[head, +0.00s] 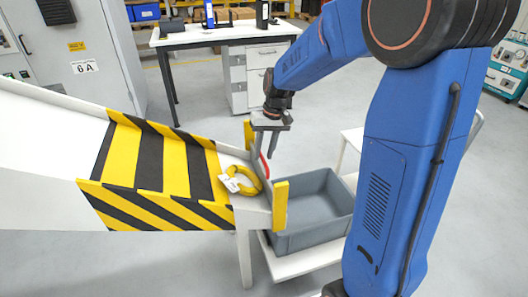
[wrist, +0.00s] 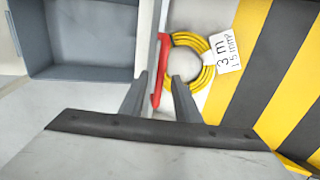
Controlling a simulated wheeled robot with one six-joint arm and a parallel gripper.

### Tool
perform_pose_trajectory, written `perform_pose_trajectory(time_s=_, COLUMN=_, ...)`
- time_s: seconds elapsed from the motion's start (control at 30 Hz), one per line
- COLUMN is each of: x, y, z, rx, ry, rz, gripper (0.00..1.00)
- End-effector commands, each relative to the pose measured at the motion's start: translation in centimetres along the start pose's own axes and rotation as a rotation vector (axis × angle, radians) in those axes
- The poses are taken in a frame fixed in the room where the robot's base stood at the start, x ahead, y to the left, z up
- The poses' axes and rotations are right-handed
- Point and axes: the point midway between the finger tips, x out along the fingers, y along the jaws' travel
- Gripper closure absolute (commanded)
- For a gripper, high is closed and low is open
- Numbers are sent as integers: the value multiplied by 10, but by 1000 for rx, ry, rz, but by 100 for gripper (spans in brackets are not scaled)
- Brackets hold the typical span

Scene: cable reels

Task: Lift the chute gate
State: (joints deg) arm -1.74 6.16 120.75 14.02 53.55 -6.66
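The chute gate (head: 264,180) is a thin upright plate at the low end of the striped chute (head: 160,165), between two yellow posts. Its red handle (head: 265,166) also shows in the wrist view (wrist: 162,60) as a narrow red bar. My gripper (head: 269,150) points down over the gate. In the wrist view its two fingers (wrist: 159,76) are apart, with the red bar between them; I cannot tell whether they touch it. A yellow cable coil (head: 257,188) with a white tag lies on the chute behind the gate.
A grey bin (head: 285,243) stands on a low white stand just beyond the gate and looks empty. A workbench (head: 225,37) with devices is at the back. A grey cabinet (head: 85,70) stands back left. Open floor lies between.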

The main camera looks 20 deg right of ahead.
Motion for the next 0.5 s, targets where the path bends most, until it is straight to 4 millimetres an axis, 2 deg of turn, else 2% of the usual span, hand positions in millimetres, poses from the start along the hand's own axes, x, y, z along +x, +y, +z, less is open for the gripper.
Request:
perform_pose_trajectory(time_s=0.03, x=0, y=0, z=0, rx=0, ry=0, rz=0, gripper=75)
perform_pose_trajectory(time_s=0.13, x=0, y=0, z=0, rx=0, ry=0, rz=0, gripper=99)
perform_pose_trajectory(time_s=0.37, x=-4, y=-1, z=0, rx=0, ry=1, rz=0, gripper=100)
perform_pose_trajectory(time_s=0.5, x=-29, y=-6, z=-1, rx=-2, ry=4, rz=-1, gripper=100)
